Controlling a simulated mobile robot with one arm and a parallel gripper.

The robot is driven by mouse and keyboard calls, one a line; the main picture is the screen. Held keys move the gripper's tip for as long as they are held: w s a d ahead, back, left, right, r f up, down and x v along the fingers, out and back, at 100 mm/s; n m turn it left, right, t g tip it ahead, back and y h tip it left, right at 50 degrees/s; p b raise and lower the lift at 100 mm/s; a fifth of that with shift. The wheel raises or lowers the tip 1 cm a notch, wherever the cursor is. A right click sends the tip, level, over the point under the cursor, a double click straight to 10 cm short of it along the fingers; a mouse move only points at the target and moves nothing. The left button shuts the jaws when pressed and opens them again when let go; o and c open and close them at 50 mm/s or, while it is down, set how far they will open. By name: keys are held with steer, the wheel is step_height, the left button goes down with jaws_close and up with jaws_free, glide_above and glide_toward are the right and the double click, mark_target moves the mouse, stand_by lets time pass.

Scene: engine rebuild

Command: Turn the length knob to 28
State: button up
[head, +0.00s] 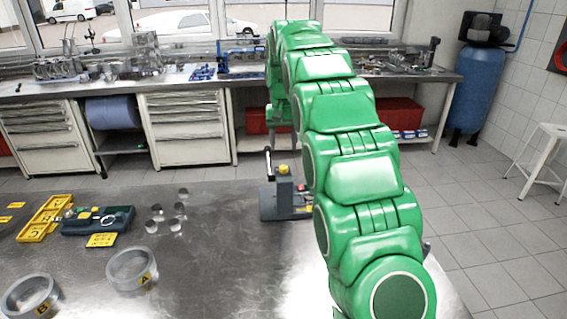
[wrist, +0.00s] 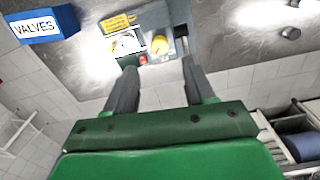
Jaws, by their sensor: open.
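A grey bench device (head: 283,203) with a yellow knob (head: 283,169) stands on the metal table, partly behind my arm. In the wrist view the yellow knob (wrist: 160,44) sits on the device's face beside a white dial (wrist: 126,43) and a red part (wrist: 143,59). No label or number on the knob or dial is readable. My gripper (wrist: 158,65) is open, with its two dark fingers apart and nothing between them. In that view the fingertips lie either side of the knob, just below it. I cannot tell the gap between fingers and knob.
A blue VALVES box (wrist: 43,27) is near the device. On the table's left are a dark green case (head: 97,221), yellow trays (head: 45,217), several small metal parts (head: 158,217) and rings A (head: 132,268) and B (head: 29,296). The table's middle is clear.

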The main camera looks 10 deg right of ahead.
mark_target(283, 166)
steer(key=shift+f, duration=3.6)
jaws_close()
